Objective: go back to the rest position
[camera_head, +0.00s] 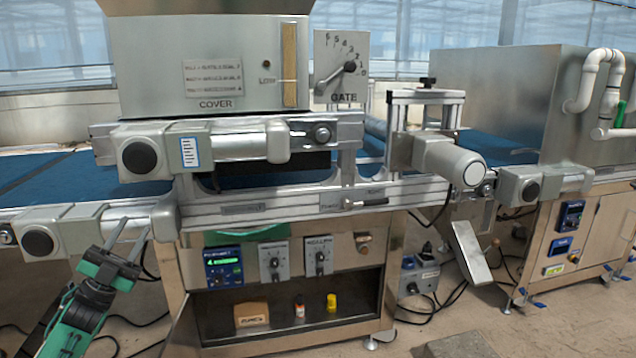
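My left gripper (134,230) is at the lower left, in front of the seeder's front rail and left of its control panel. Its two thin grey fingers point up and stand apart with nothing seen between them. The green and black gripper body is below them. My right gripper is not in view. The tray seeder (208,70) fills the middle, with a grey cover box and a gate dial (348,68) whose lever points down to the left.
Motors and rails jut out along the blue conveyor belt (80,174). An open shelf below holds a small box (251,314), a small white bottle (299,307) and a yellow bottle (331,302). A metal chute (470,252) and cables stand right of it. A second machine (500,90) is at right.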

